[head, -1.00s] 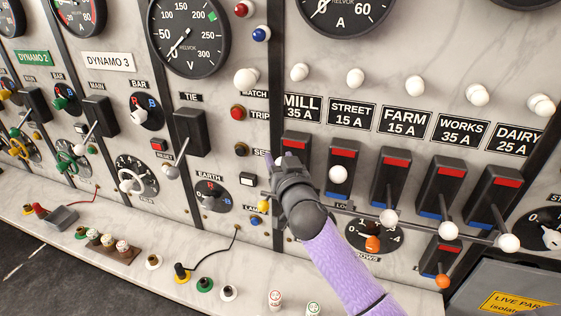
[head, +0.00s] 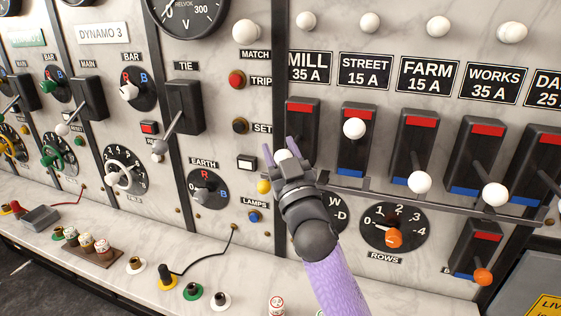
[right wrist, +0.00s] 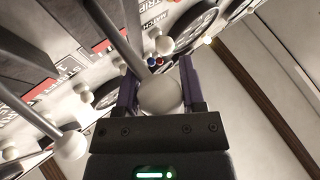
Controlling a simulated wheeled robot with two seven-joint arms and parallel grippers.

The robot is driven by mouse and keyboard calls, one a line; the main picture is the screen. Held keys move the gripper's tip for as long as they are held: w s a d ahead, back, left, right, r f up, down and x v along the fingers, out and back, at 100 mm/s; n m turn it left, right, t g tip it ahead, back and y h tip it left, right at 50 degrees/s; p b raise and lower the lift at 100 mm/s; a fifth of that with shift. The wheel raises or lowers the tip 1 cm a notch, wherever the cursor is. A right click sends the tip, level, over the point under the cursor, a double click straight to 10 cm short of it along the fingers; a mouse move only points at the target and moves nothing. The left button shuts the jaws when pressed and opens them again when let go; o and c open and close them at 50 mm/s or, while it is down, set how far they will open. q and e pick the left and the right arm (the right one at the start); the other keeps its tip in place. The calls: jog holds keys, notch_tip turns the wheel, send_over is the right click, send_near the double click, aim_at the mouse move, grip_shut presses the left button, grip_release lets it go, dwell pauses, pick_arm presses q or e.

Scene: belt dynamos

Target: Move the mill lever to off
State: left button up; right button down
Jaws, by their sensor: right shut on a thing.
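The mill switch (head: 302,122) is a black box with a red band at its top, under the "MILL 35 A" label (head: 309,67) in the head view. Its lever ends in a white ball knob (head: 284,155), seen between the fingers of my right gripper (head: 281,153). In the right wrist view the knob (right wrist: 160,95) sits between the two fingers, with its grey rod (right wrist: 118,38) running up to the left. The right gripper is shut on this knob. The lower part of the mill switch is hidden behind the gripper. My left gripper is not in view.
The street lever knob (head: 354,128) is close on the right, higher than the farm knob (head: 419,182) and works knob (head: 494,195). A thin rail (head: 430,199) runs below the switches. The rows dial (head: 394,228) is below right. The tie lever (head: 174,125) is left.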

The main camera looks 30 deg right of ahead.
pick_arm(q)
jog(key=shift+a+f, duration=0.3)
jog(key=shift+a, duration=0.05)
pick_arm(e)
jog(key=shift+f, duration=0.25)
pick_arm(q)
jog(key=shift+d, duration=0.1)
pick_arm(e)
jog(key=shift+c, duration=1.2)
grip_release()
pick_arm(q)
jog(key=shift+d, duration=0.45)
pick_arm(e)
jog(key=shift+o, duration=0.2)
jog(key=shift+r, duration=0.1)
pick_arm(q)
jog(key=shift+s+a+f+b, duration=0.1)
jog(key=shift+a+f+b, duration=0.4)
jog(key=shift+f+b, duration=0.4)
pick_arm(e)
jog(key=v, duration=1)
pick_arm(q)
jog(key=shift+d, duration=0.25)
